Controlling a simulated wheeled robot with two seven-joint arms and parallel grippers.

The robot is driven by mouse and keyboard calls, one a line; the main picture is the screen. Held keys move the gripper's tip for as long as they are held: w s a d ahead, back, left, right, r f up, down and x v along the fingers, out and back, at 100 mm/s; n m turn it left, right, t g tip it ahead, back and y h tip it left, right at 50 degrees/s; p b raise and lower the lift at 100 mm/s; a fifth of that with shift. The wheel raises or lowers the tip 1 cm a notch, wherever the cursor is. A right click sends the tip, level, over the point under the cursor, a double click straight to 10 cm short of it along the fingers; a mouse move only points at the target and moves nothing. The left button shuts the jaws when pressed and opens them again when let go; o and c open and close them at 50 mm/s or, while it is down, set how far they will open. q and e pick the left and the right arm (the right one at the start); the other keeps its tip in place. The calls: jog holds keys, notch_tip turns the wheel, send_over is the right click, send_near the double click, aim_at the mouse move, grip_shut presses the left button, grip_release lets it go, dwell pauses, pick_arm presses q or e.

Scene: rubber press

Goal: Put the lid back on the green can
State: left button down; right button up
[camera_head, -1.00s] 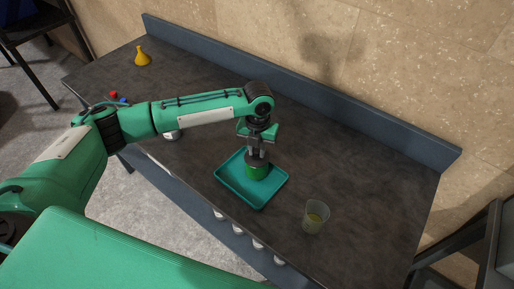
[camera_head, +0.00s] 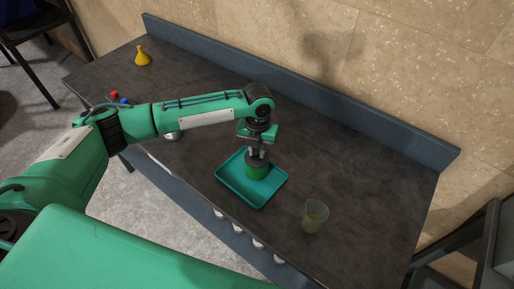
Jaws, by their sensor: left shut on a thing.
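The green can (camera_head: 257,173) stands upright in the teal tray (camera_head: 262,203), near the tray's middle. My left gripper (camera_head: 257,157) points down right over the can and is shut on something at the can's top. The thing between its fingers is mostly hidden by the fingers and is too small to make out; it may be the lid. I cannot tell whether it rests fully on the can's rim. My right gripper does not show.
A clear beaker with yellowish contents (camera_head: 315,216) stands right of the tray. A yellow flask (camera_head: 142,57) stands at the far left. Small red and blue items (camera_head: 119,98) and a pale container (camera_head: 172,135) lie behind my left arm. The counter right of the tray is mostly clear.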

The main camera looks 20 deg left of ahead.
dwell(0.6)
pick_arm(q)
jog(key=shift+p, duration=0.35)
dwell(0.4)
jog(key=c, duration=0.7)
grip_release()
jog(key=shift+r, duration=0.1)
jog(key=shift+r+p, duration=3.3)
jog(key=shift+r, duration=0.1)
grip_shut()
